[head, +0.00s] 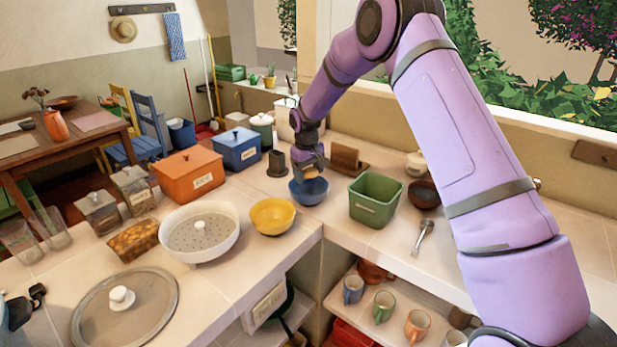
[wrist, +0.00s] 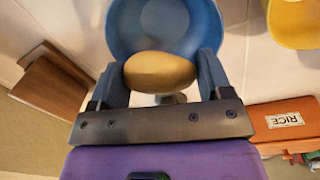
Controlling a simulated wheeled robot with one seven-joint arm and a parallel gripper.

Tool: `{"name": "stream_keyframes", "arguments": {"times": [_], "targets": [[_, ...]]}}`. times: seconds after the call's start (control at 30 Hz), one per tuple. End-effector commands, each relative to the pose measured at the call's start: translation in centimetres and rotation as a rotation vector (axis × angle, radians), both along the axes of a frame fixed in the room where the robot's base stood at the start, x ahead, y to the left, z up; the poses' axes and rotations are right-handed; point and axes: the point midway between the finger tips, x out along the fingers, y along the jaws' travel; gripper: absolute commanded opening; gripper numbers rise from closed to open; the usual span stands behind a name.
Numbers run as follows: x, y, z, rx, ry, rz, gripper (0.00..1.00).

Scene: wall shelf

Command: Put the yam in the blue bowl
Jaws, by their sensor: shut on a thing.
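The blue bowl (head: 308,193) stands on the counter near its inner corner. My gripper (head: 312,172) is directly above it, pointing down. In the wrist view my gripper (wrist: 161,75) is shut on the yam (wrist: 160,72), a tan oval held between the two fingers. The blue bowl (wrist: 128,25) lies behind and beyond the yam there. The yam (head: 313,174) is partly hidden by the fingers in the head view. I cannot tell whether the yam touches the bowl.
A yellow bowl (head: 272,217) is left of the blue bowl, and a green bin (head: 375,202) is right. A dark cup (head: 276,164), a wooden holder (head: 346,160) and an orange rice box (head: 189,175) stand close by.

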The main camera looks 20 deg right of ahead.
Motion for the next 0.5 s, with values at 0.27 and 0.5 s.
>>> {"name": "stream_keyframes", "arguments": {"times": [0.27, 0.5], "targets": [[0.0, 0.0, -1.9, 0.000, -0.002, 0.000, 0.44], [0.0, 0.0, -2.1, -0.001, -0.001, 0.000, 0.44]]}}
